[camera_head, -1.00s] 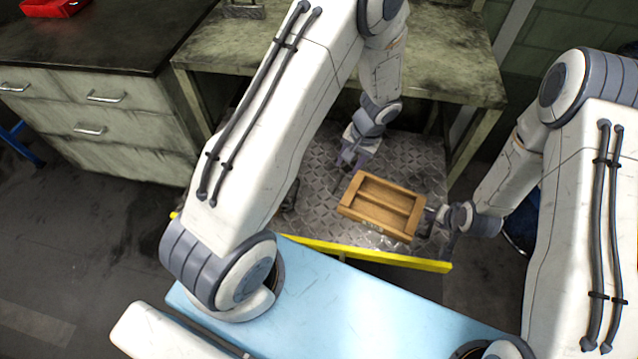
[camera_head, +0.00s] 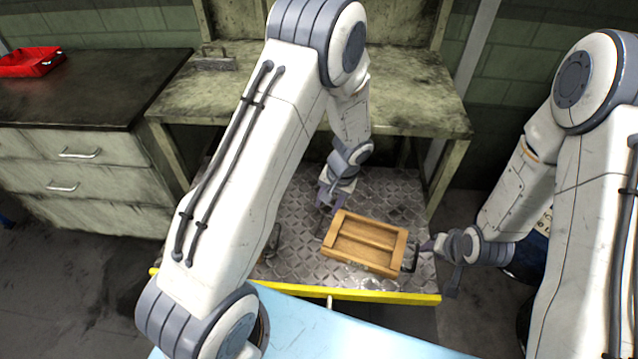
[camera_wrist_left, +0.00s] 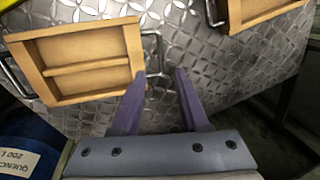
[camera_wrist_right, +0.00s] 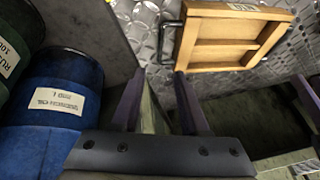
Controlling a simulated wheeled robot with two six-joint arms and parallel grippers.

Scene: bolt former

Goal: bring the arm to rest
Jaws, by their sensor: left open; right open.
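A wooden tray (camera_head: 346,258) with a middle divider and dark end handles sits on the metal tread-plate cart top (camera_head: 392,190). My left gripper (camera_head: 328,203) is open and empty beside the tray's far left corner. In the left wrist view its fingers (camera_wrist_left: 158,95) stand apart near a tray handle, with nothing between them. My right gripper (camera_head: 441,267) is open and empty just right of the tray, off the cart's right side. In the right wrist view its fingers (camera_wrist_right: 160,95) hold nothing, and the tray (camera_wrist_right: 196,62) lies beyond them.
The left wrist view shows a second wooden tray (camera_wrist_left: 235,14); my left arm hides that area in the head view. A yellow edge (camera_head: 345,293) runs along the cart's front. A grimy table (camera_head: 410,100) stands behind. A blue drum (camera_wrist_right: 40,135) stands near my right gripper.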

